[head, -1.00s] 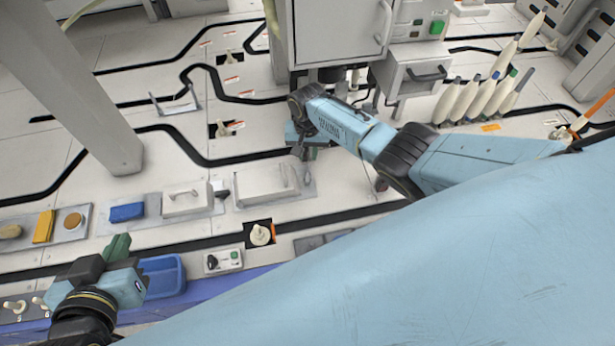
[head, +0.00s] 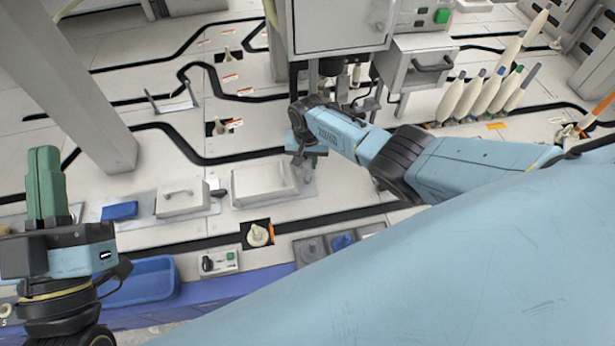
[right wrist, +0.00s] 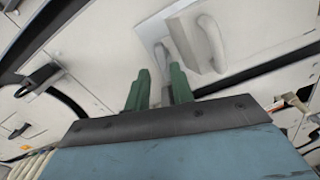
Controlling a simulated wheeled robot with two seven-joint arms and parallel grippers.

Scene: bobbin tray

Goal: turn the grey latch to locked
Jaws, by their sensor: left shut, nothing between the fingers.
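My right gripper (head: 309,166) is low beside the right end of a white lidded box (head: 258,186) with a handle. In the right wrist view my right gripper (right wrist: 160,72) has its two green fingers apart. A slim grey upright piece (right wrist: 161,57), perhaps the grey latch, shows just beyond the gap between the fingertips. I cannot tell whether it is touched or which way it is turned. A pale handle (right wrist: 212,42) stands beyond the right finger. My left gripper (head: 45,155) is shut and empty, with its green fingers upright at the far left.
A second white lidded box (head: 181,203) and a blue block (head: 120,211) lie left of the right gripper. A blue bin (head: 150,280) is beside my left gripper. A white cabinet (head: 340,25) stands behind my right arm. Several bobbins (head: 470,97) stand at the right.

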